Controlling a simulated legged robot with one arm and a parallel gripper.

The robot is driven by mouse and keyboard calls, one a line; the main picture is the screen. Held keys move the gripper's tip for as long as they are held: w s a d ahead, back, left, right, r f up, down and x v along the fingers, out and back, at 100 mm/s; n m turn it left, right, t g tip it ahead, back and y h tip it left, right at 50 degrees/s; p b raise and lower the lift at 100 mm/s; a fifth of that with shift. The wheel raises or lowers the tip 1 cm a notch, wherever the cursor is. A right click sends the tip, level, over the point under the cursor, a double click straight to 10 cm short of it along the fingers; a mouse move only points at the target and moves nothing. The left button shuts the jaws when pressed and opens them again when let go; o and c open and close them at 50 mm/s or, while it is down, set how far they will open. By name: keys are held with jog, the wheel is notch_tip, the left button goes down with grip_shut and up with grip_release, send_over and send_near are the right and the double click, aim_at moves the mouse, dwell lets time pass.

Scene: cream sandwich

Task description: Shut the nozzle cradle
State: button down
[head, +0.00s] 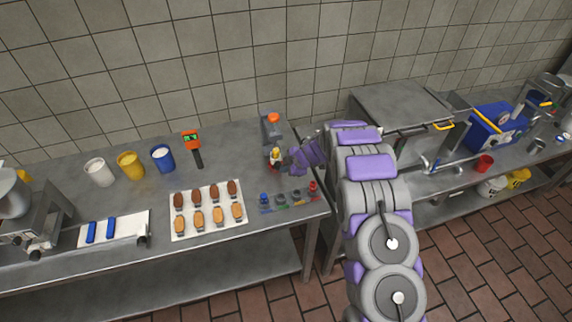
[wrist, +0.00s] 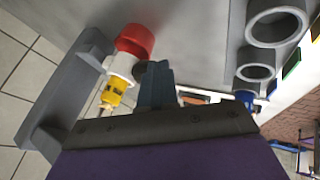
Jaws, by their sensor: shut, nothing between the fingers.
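A grey upright stand with an orange top (head: 272,118) is at the back right of the left table. A small red, white and yellow piece (head: 275,155) is in front of it. In the wrist view, a grey bracket (wrist: 60,100) is beside that red-capped white and yellow piece (wrist: 128,55). I cannot tell which part is the nozzle cradle or whether it is open. My gripper (head: 284,163) is beside the piece. Its fingers (wrist: 157,85) are shut and empty, just right of the piece in the wrist view; contact is unclear.
A rack (head: 288,203) with coloured marks holds several small pieces at the table's right front; grey rings (wrist: 268,22) show in the wrist view. A white tray (head: 207,232) of sandwich pieces lies left.

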jog(key=shift+w+a+r+p, duration=0.2)
jog(key=shift+w+a+p, duration=0.2)
jog(key=shift+p, duration=1.35)
jog(key=shift+a, duration=0.15)
